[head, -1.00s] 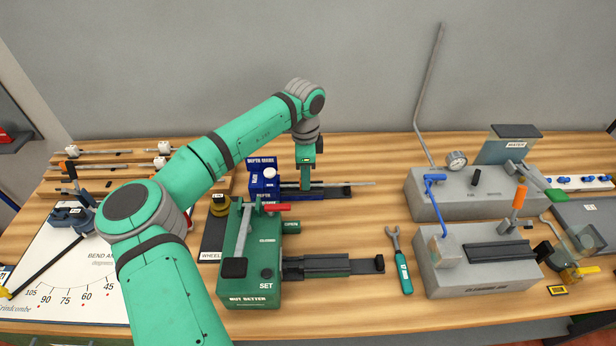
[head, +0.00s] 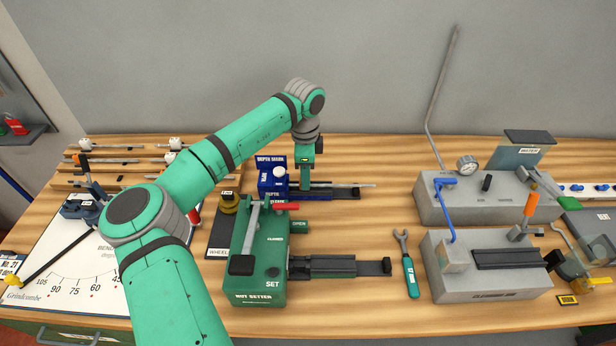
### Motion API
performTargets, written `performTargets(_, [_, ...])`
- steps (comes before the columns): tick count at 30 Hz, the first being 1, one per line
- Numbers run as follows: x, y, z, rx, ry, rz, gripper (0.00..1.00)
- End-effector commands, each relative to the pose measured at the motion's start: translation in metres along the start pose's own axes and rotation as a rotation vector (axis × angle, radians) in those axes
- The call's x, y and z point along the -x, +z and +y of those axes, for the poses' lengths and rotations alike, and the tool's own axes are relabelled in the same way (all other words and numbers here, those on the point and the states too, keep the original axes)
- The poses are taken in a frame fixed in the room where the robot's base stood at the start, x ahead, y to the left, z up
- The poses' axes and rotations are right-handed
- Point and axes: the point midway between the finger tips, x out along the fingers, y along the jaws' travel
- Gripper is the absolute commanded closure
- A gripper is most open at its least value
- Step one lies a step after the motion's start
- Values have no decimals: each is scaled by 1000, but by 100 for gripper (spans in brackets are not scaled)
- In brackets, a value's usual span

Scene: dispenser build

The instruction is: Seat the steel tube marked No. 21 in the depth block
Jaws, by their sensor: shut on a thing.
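My gripper (head: 305,187) points down over the rail, just right of the blue block, and is shut on a thin steel tube (head: 352,185). The tube lies level along the rail, and its right end sticks out past the rail's end. Its left end is hidden around my gripper and the block, so I cannot tell whether it is inside. No number is readable on the tube.
The green nut setter (head: 258,270) with its lever and rail stands in front. A wrench (head: 409,270) lies right of it. Grey test stations (head: 480,265) fill the right side. Racked tubes (head: 125,160) lie back left. Bare wood shows between the depth block and the grey stations.

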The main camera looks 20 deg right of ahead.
Motion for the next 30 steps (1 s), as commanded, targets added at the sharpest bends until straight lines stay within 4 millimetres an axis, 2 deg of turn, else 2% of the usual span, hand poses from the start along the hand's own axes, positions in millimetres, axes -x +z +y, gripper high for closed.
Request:
performTargets(12, [-1,11,0,0,2,-1,100])
performTargets(13, [0,11,0,0,2,-1,76])
performTargets(15, [0,11,0,0,1,-1,62])
performTargets(21, [0,10,0,0,1,0,62])
performTargets(23, [0,10,0,0,1,0,50])
performTargets(30, [0,10,0,0,1,0,49])
